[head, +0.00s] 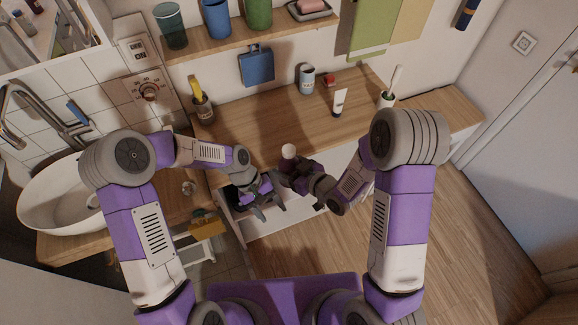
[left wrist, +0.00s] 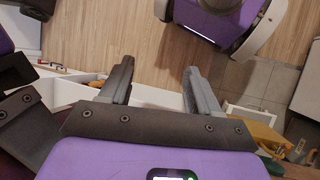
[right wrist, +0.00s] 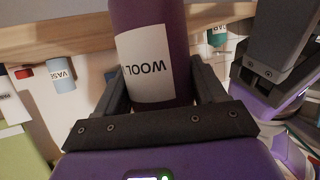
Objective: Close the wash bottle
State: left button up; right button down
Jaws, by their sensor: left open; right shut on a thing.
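The wash bottle is a dark purple bottle (right wrist: 150,18) with a white label reading WOOL. My right gripper (right wrist: 162,80) is shut on it, with a finger on each side of the label. In the head view the bottle's pale top (head: 288,151) shows at the right gripper (head: 296,172), above the counter's front edge. I cannot tell whether that pale part is a cap. My left gripper (head: 268,207) is open and empty, just left of and below the bottle in the head view. The left wrist view shows nothing between its fingers (left wrist: 158,82).
A sink (head: 65,195) is at left. A shelf (head: 240,38) runs above. The counter's middle is clear.

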pick_arm(q)
notch_tip(320, 180, up, 15)
jog(key=w+g+y, duration=0.2)
jog(key=w+y, duration=0.1)
notch_tip(320, 180, up, 10)
jog(key=n+t+y, duration=0.2)
jog(key=n+t, duration=0.3)
jog(key=t, duration=0.1)
send_over(289, 149)
jog(key=shift+f, duration=0.1)
jog(key=shift+f, duration=4.05)
